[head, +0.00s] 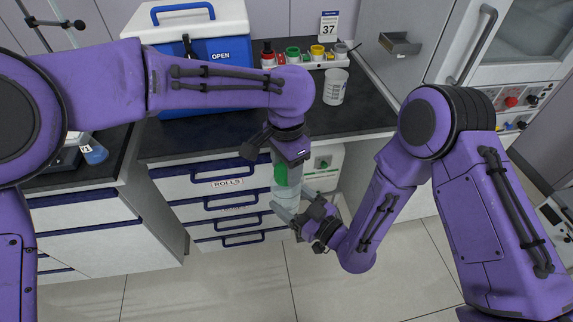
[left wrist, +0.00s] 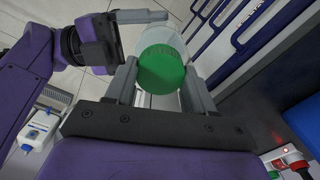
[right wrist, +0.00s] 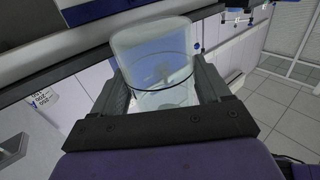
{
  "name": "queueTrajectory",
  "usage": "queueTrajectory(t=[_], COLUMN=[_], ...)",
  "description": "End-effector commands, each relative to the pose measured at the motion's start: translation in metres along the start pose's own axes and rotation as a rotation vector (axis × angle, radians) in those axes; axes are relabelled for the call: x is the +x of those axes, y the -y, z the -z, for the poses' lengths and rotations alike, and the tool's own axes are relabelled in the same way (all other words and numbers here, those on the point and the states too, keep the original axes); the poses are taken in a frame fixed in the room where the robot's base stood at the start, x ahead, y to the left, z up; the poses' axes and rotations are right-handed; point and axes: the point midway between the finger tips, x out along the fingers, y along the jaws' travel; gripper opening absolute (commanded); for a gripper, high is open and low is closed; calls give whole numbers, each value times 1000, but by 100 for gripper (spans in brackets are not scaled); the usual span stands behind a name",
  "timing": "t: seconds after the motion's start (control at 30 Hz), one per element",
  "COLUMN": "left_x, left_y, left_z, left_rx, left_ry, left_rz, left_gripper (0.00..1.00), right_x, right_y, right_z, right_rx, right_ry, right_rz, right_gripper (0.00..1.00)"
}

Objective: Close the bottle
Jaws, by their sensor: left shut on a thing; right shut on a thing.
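A clear bottle (head: 284,190) is held in the air in front of the drawers in the head view. My right gripper (head: 297,203) is shut on its body from the right. The bottle's clear wall fills the space between the fingers in the right wrist view (right wrist: 155,62). My left gripper (head: 287,160) points down above the bottle and is shut on a green cap (left wrist: 161,69). The cap lies over the bottle's top in the left wrist view, and its green also shows in the head view (head: 290,174). Whether the cap touches the neck is hidden.
A blue and white cool box (head: 210,55) stands at the back of the dark counter (head: 235,128). A rack of coloured caps (head: 300,62) and a beaker (head: 336,87) stand to its right. Drawers (head: 225,184) lie behind the bottle; the floor below is clear.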

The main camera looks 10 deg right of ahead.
Motion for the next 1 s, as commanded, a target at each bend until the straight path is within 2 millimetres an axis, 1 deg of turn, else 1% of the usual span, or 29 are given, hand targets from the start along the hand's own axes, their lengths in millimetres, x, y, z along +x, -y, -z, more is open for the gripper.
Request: queueTrajectory(t=[0.03,0.07,0.1,0.27,0.3,0.37,0.4,0.5,0.6,0.63,0.67,0.8,0.83,0.87,0.9,1.0], left_x=[0,0,0,0,0,0,0,0,1,1,0,0,0,0,0,0], left_y=[1,1,2,2,2,2,2,2,2,2,2,2,2,2,2,1], left_z=[0,0,0,0,0,0,0,0,0,0,0,0,0,0,0,0], left_rx=[155,263,408,989,1135,1354,1498,1828,2082,2138,2165,2154,2154,2154,2154,2154], left_ry=[-2,-2,-2,-1,-1,0,-1,1,4,5,5,7,7,7,6,5], left_rz=[0,0,1,2,3,3,4,5,5,5,6,7,7,7,6,5], left_gripper=[17,17,17,17,17,17,17,17,17,17,17,17,63,73,79,79], right_x=[0,0,0,0,0,0,0,0,0,0,0,0,0,0,0,0], right_y=[1,1,1,1,1,2,2,2,2,2,2,2,3,2,2,2], right_z=[1,1,1,0,0,0,0,0,0,0,0,0,0,0,0,0], right_rx=[0,0,0,0,0,0,0,0,0,0,0,-1,-1,0,0,0], right_ry=[-1,-1,-1,-1,-1,0,0,0,0,0,0,0,0,0,0,-1], right_rz=[3,3,3,4,4,5,5,6,6,6,7,7,8,8,7,5], right_gripper=[0,0,0,0,0,0,0,0,0,0,0,0,0,0,0,0])
